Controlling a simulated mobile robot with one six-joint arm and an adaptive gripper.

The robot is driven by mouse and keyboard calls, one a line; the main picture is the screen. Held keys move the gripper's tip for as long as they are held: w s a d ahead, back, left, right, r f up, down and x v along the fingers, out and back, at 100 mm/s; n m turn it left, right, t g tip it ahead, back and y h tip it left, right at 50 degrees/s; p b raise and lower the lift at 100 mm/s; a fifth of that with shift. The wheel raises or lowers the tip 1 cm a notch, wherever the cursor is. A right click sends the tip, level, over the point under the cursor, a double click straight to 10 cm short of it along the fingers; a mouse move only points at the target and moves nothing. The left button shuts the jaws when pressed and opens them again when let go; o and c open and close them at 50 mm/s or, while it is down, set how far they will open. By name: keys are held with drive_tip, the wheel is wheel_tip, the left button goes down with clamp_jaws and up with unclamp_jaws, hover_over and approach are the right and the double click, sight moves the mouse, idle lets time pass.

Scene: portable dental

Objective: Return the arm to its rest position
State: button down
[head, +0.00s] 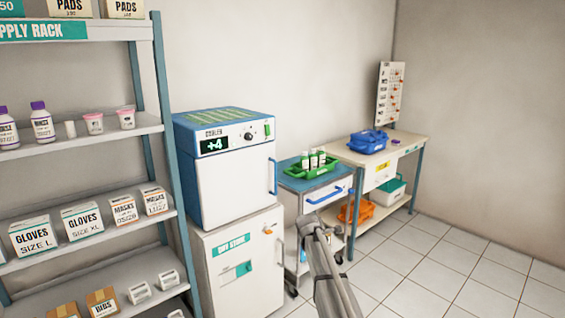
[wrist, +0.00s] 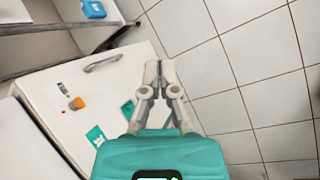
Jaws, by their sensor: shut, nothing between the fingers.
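My gripper (wrist: 160,72) shows in the wrist view, with its teal body at the bottom and its two grey fingers closed together. Nothing is held between them. The fingers are over or in front of the white cabinet and the tiled floor; the exact gap cannot be told. In the head view a grey part of my arm (head: 332,275) reaches up from the bottom edge, right of the cabinet.
A white cabinet (head: 236,290) carries the cooler (head: 235,180). A trolley (head: 318,184) with a green rack (head: 313,170) and a bench (head: 405,150) with a blue tray (head: 367,143) stand to the right. A supply rack (head: 90,130) stands left. Tiled floor (head: 440,265) at right is clear.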

drive_tip(key=s+d+f+m+g+y, duration=0.1)
drive_tip(key=s+d+m+g+y, duration=0.15)
drive_tip(key=s+m, duration=1.2)
drive_tip(key=s+d+f+m+g+y, duration=0.1)
drive_tip(key=s+f+m+g, duration=0.3)
drive_tip(key=s, duration=1.9)
wheel_tip(320, 180, up, 21)
drive_tip(key=m+t+p, duration=0.1)
drive_tip(key=p, duration=1.7)
drive_tip(key=shift+s+a+p, duration=0.2)
drive_tip(key=shift+p, duration=0.1)
drive_tip(key=shift+m, duration=0.25)
